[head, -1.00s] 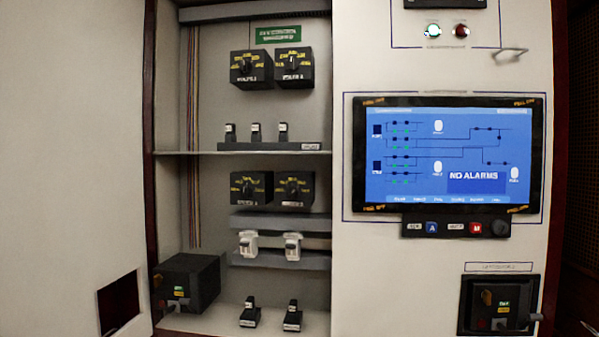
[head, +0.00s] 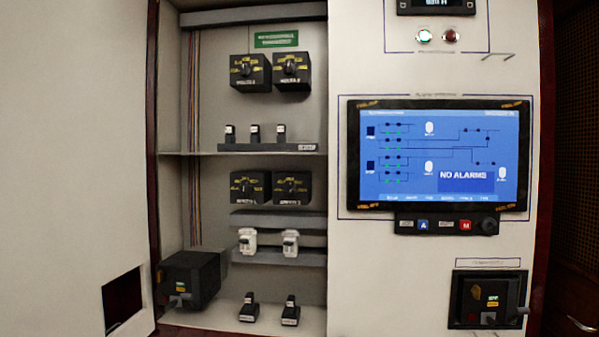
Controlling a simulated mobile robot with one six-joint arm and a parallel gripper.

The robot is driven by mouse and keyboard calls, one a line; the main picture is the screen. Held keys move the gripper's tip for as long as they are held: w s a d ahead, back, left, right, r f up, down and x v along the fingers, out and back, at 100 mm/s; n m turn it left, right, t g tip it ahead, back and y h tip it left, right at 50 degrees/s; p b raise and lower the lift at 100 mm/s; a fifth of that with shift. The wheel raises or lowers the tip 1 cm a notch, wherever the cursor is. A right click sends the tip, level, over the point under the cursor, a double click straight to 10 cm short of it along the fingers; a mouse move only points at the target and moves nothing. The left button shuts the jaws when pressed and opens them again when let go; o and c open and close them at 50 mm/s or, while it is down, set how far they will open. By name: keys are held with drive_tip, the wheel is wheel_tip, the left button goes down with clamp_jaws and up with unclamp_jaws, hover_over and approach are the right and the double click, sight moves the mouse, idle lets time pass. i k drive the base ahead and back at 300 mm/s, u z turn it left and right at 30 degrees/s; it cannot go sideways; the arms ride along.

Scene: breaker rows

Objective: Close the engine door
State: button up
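No readable label marks any door as the engine door. A plain white door panel (head: 75,150) fills the left side in the head view, with a dark rectangular cutout (head: 123,301) near its lower corner. It stands beside an open cabinet bay (head: 210,130), whose inside is exposed. To the right is a white panel (head: 340,60) with a blue screen (head: 440,155) reading NO ALARMS and a small metal handle (head: 497,57) near its upper right. Whether this panel is shut I cannot tell. My gripper is not in view.
The bay holds black switch boxes (head: 250,72), small breakers (head: 249,308) and a black breaker box (head: 190,279) jutting forward at lower left. Another breaker (head: 487,298) sits in the right panel. A dark red door edge with a handle (head: 580,324) is at far right.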

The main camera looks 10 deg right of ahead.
sight(74, 211)
drive_tip(key=k, duration=0.55)
drive_tip(key=z, duration=0.15)
drive_tip(key=i, duration=0.6)
drive_tip(key=z, duration=1.8)
drive_tip(key=k, duration=0.05)
drive_tip(key=u, duration=3.15)
